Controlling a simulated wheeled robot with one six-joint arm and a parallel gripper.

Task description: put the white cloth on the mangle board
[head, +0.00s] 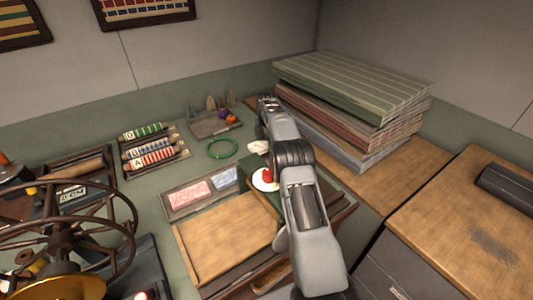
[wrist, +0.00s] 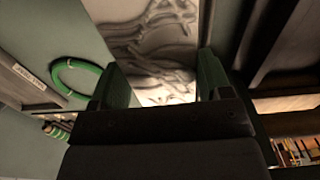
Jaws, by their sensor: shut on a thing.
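My gripper (wrist: 162,82) has its two green fingers apart, shut on the white cloth (wrist: 155,45), whose grey-shaded folds show between and beyond them. In the head view a small crumpled white part of the cloth (head: 258,147) shows just left of my arm. My arm hides the fingers in that view. A broad pale wooden board (head: 225,238) lies flat at the front middle of the counter. I cannot tell for sure whether it is the mangle board.
A green ring (head: 222,148) lies on the counter, left of the cloth. A white dish with a red piece (head: 263,180) sits close beside my arm. Striped folded textiles (head: 355,85) are stacked at right. A spoked wheel (head: 65,235) stands front left.

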